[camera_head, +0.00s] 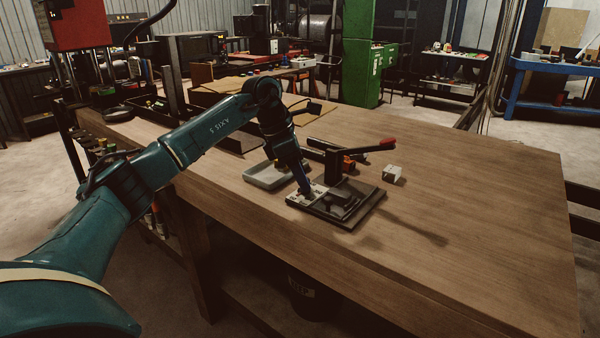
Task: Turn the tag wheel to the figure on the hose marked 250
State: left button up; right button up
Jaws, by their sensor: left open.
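The hose crimper stands on the wooden bench, with a dark base plate (368,207) and a long lever that ends in a red handle (388,142). My left gripper (306,190) points down at the left part of the base plate, over a pale metal piece (302,200). It is open, and nothing shows between its fingers. I cannot tell whether it touches the piece. I cannot make out the tag wheel, its figures or a hose marked 250 at this size; my gripper may hide part of them. My right gripper is out of view.
A shallow grey tray (262,181) lies left of the crimper. A small whitish block (392,173) lies to its right. The bench top (480,220) is clear on the right. Black trays stand at the back left. A green cabinet (362,60) stands beyond the bench.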

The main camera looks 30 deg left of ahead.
pick_arm(q)
jog(key=c, duration=1)
jog(key=shift+n, duration=0.4)
jog(key=n+p, duration=0.1)
jog(key=n, duration=0.1)
jog(key=n+t+y, duration=0.1)
jog(key=n, duration=0.1)
jog(key=shift+s+d+n+y+p, duration=0.15)
jog(key=shift+n+y+p, duration=0.15)
jog(key=shift+p, duration=0.05)
jog(key=n+y, duration=0.1)
jog(key=n, duration=0.3)
jog(key=n+y, duration=0.1)
jog(key=n, duration=0.1)
jog(key=shift+d+t+y, duration=0.25)
jog(key=shift+t+y, duration=0.05)
jog(key=shift+n, duration=0.3)
jog(key=o, duration=1)
